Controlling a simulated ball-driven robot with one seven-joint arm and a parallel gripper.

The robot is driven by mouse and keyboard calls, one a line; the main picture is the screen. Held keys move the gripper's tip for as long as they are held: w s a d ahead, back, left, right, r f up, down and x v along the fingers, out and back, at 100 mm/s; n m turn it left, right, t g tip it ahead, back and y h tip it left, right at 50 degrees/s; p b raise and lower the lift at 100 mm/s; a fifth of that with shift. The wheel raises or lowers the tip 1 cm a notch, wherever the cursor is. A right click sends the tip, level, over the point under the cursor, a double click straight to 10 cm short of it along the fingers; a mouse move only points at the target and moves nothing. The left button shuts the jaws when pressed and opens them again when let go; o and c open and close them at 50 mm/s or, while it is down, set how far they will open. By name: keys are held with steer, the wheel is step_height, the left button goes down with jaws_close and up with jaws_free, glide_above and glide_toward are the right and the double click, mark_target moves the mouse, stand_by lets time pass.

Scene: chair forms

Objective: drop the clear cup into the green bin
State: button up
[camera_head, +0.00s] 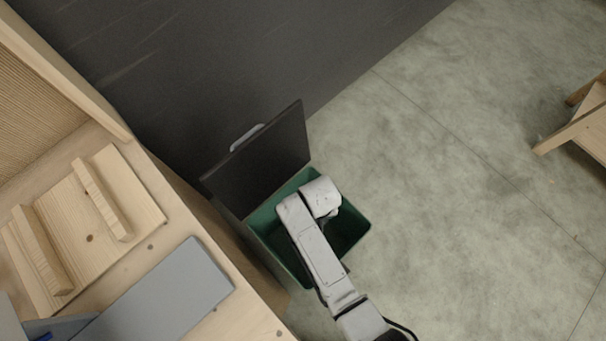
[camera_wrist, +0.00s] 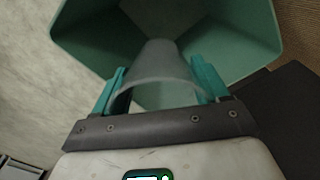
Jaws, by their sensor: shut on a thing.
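The green bin (camera_head: 355,222) stands on the floor with its dark lid (camera_head: 262,165) raised open. It also fills the upper part of the wrist view (camera_wrist: 75,42). The clear cup (camera_wrist: 158,68) shows in the wrist view between the teal fingers of my gripper (camera_wrist: 158,90), which is shut on it. The cup's narrow end points into the bin's opening. In the head view my arm's end is over the bin and hides the cup and the fingers.
A wooden bench (camera_head: 150,262) with a slatted board (camera_head: 100,208) and a grey-blue panel (camera_head: 170,295) stands left of the bin. A dark wall (camera_head: 240,50) is behind. Floor to the right is clear up to a wooden chair (camera_head: 580,130).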

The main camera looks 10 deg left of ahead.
steer(key=shift+f+b, duration=1.25)
steer(key=shift+f, duration=0.5)
steer(key=shift+r, duration=0.1)
steer(key=o, duration=0.8)
steer(key=shift+s, duration=0.1)
steer(key=shift+r, duration=0.1)
step_height(320, 180, up, 10)
steer(key=p, duration=0.2)
steer(key=shift+r, duration=0.25)
